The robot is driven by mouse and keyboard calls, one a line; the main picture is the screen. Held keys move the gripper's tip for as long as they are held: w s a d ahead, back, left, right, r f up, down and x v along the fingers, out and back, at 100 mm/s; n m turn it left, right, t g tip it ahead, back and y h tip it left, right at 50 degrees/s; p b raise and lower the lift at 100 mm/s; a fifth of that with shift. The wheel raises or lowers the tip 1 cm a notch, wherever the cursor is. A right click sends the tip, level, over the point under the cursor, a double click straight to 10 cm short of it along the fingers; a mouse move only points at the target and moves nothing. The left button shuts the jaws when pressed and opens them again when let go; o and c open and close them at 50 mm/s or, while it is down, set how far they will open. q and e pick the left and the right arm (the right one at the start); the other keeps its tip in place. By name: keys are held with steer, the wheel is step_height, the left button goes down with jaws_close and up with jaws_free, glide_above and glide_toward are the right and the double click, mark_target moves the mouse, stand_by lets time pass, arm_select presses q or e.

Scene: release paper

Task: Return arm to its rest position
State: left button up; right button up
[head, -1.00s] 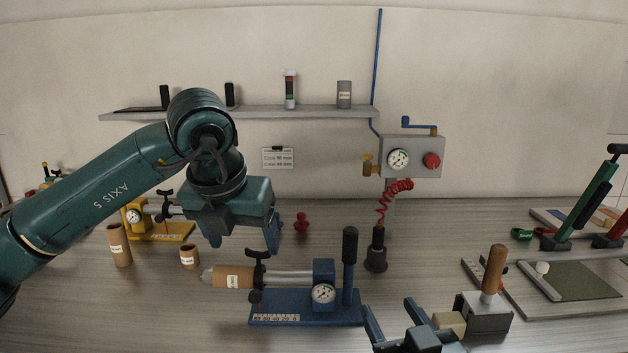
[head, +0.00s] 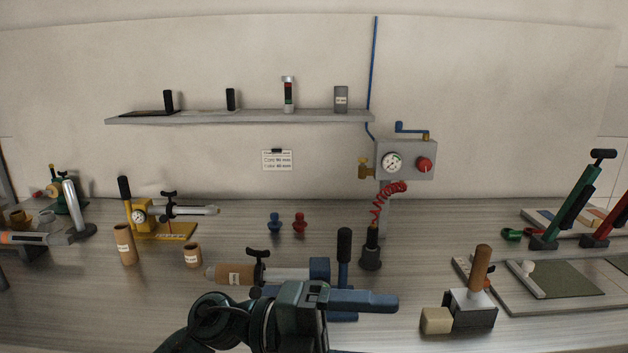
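My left arm comes in at the bottom, left of centre, with its dark green wrist low over the front of the bench. My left gripper (head: 364,301) points right, its blue finger side-on in front of the blue gauge device (head: 319,268). It hides that device's gauge and much of its base. Nothing shows in the gripper, but the finger gap cannot be made out. My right gripper is out of view.
A cardboard tube (head: 232,274) is on the blue device's left end. The wooden-handled block (head: 474,309) and a tan block (head: 436,320) stand at right. A yellow gauge device (head: 160,228) and loose cardboard tubes (head: 124,244) stand at left. The wall shelf (head: 240,117) is clear of my arm.

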arm_select(q)
steer(key=w+a+f+n+t+y+p, duration=0.1)
steer(key=w+a+f+n+t+y, duration=0.35)
steer(key=n+t, duration=0.75)
steer(key=w+a+f+n+t+y+p, duration=0.15)
steer(key=a+f+n+t, duration=0.5)
steer(key=n, duration=0.75)
steer(key=s+a+f+n+g+y, duration=0.1)
steer(key=s+a+f+n+y, duration=0.2)
steer(key=f, duration=0.3)
steer(key=s+a+f+n+g+y, duration=0.2)
steer(key=s+a+f+n+y, duration=0.1)
steer(key=s+f, duration=0.3)
steer(key=s+a+f+n+g+y, duration=0.1)
steer(key=s+a+f+n+y, duration=0.2)
steer(key=f, duration=0.5)
steer(key=shift+s+a+f+p, duration=0.25)
steer(key=shift+s+a+p, duration=0.15)
steer(key=shift+s, duration=0.45)
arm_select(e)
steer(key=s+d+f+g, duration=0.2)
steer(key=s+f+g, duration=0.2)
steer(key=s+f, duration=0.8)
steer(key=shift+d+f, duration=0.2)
